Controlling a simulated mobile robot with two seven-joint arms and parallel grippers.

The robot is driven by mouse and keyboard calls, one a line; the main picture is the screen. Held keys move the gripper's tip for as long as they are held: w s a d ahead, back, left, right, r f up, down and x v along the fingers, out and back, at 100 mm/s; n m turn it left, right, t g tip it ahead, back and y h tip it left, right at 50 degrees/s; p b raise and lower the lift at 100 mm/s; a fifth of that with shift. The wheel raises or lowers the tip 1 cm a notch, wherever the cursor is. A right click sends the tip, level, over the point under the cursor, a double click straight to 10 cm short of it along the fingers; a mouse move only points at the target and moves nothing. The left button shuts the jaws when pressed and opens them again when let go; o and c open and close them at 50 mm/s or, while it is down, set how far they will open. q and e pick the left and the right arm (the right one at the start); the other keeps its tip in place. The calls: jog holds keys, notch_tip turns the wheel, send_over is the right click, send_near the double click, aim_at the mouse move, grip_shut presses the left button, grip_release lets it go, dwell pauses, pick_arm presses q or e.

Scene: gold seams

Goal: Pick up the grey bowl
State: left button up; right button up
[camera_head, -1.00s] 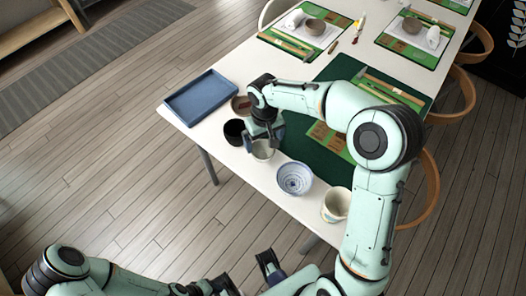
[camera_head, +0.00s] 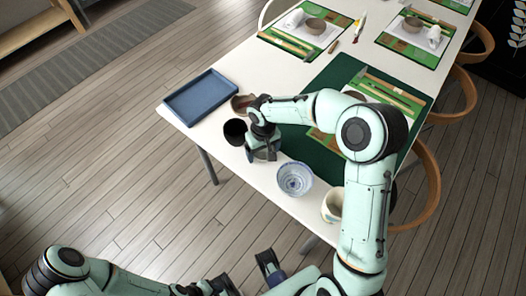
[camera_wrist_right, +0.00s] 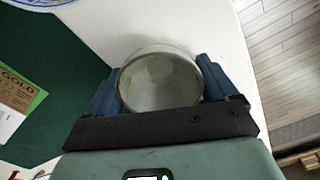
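The grey bowl (camera_wrist_right: 160,82) sits between the two blue fingers of my right gripper (camera_wrist_right: 158,85) in the right wrist view, its round opening facing the camera. One finger is on each side of it, close to its wall; I see no clear grip on it. In the head view my right gripper (camera_head: 263,151) is down over the bowl near the table's front edge and hides most of it. My left gripper (camera_head: 248,275) is at the bottom of the head view, away from the table, its fingers apart and empty.
A black cup (camera_head: 235,131), a brown bowl (camera_head: 240,103) and a blue tray (camera_head: 202,97) stand left of and behind my right gripper. A blue-white bowl (camera_head: 295,179) and a cream cup (camera_head: 332,206) stand to its right. The green mat (camera_head: 305,150) lies behind.

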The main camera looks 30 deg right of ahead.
jog(key=shift+c, duration=0.6)
jog(key=shift+r, duration=0.1)
